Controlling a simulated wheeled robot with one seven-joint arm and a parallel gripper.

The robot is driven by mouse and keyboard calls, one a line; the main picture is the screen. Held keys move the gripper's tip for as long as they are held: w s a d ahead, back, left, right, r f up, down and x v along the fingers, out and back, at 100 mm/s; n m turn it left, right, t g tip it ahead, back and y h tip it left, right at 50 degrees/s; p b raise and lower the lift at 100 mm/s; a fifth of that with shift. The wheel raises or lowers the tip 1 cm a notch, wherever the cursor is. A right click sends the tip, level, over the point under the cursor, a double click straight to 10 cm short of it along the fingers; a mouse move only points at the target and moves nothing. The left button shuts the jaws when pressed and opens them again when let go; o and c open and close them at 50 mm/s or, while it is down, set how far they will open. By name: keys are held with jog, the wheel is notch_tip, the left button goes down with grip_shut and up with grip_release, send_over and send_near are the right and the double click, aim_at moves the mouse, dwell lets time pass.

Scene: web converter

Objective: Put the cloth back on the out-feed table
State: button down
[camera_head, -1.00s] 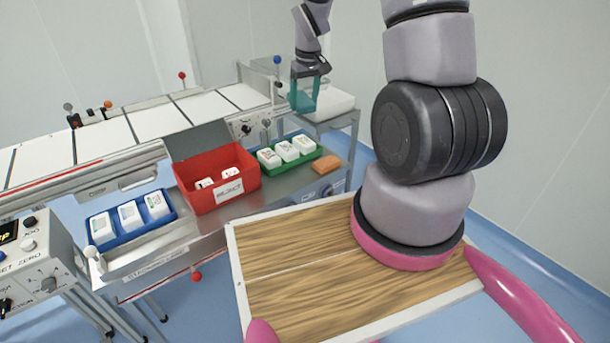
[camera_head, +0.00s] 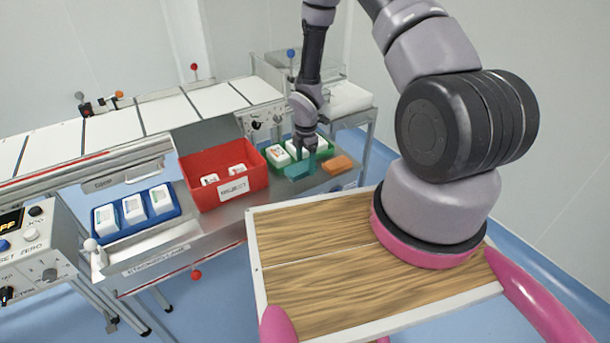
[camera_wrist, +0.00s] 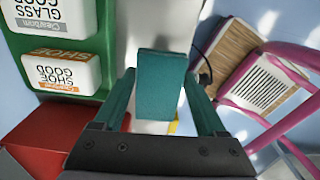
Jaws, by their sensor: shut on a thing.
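A folded teal cloth (camera_head: 298,172) hangs from my gripper (camera_head: 306,150), low over the steel bench, just in front of the green tray. In the wrist view the cloth (camera_wrist: 160,85) is between the two teal fingers of my gripper (camera_wrist: 162,98), which is shut on it. I cannot tell whether its lower edge touches the bench. The steel bench surface (camera_head: 225,222) carries the trays. A separate stand (camera_head: 358,117) at the line's far right end has a white slab on top. No label shows which is the out-feed table.
The green tray (camera_head: 272,168) holds white boxes behind the gripper. A red open bin (camera_head: 205,202) is to the left, and a blue tray (camera_head: 125,228) with white boxes is farther left. An orange block (camera_head: 341,165) lies close on the right. My wooden-topped deck is in front.

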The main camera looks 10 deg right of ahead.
aim_at(305, 181)
jog(key=shift+f, duration=2.25)
grip_release()
jog(key=shift+f, duration=0.1)
